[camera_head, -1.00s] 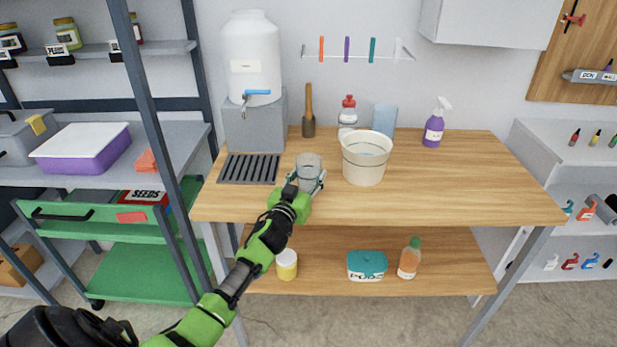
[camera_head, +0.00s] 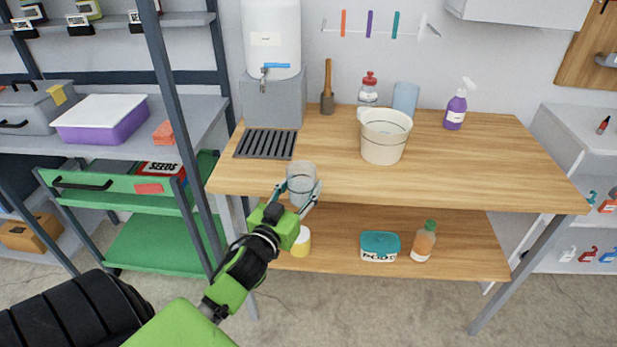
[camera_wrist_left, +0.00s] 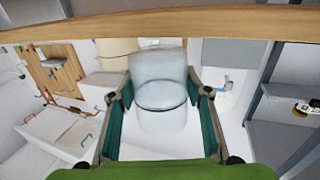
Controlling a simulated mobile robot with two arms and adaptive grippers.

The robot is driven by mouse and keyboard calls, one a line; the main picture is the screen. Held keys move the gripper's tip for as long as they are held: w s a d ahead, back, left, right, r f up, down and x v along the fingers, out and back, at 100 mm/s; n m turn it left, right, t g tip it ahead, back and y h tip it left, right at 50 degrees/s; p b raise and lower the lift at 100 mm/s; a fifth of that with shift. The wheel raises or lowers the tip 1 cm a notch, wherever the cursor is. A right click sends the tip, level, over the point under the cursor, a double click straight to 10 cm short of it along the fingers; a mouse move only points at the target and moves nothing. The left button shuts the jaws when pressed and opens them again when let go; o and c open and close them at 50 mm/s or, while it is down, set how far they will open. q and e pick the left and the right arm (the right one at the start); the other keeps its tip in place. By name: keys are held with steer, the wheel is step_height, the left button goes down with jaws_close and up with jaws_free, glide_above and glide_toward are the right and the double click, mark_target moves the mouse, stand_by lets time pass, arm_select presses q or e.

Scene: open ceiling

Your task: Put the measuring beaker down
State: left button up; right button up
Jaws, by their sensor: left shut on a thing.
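The measuring beaker (camera_head: 301,180) is a clear, upright cylinder in the head view. It overlaps the front left part of the wooden table (camera_head: 470,180). My left gripper (camera_head: 298,197) is shut around its sides. In the left wrist view, which looks upside down, the beaker (camera_wrist_left: 160,100) sits between the two teal finger pads of my left gripper (camera_wrist_left: 158,110). The tabletop (camera_wrist_left: 230,20) is seen nearly edge-on there, apart from the beaker. My right gripper is not in view.
A white bucket (camera_head: 385,138) stands right of the beaker. The table's front right is clear.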

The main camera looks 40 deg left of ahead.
arm_select(q)
steer(key=shift+v, duration=0.85)
steer(key=s+d+r+m+h, duration=0.1)
steer(key=s+d+r+h, duration=0.15)
steer(key=d, duration=0.75)
steer(key=s+d+r+m+h, duration=0.15)
steer(key=s+d, duration=0.25)
steer(key=d, duration=0.5)
steer(key=s+d+f, duration=0.1)
steer(key=s+f, duration=0.1)
steer(key=s, duration=0.6)
steer(key=shift+s, duration=0.35)
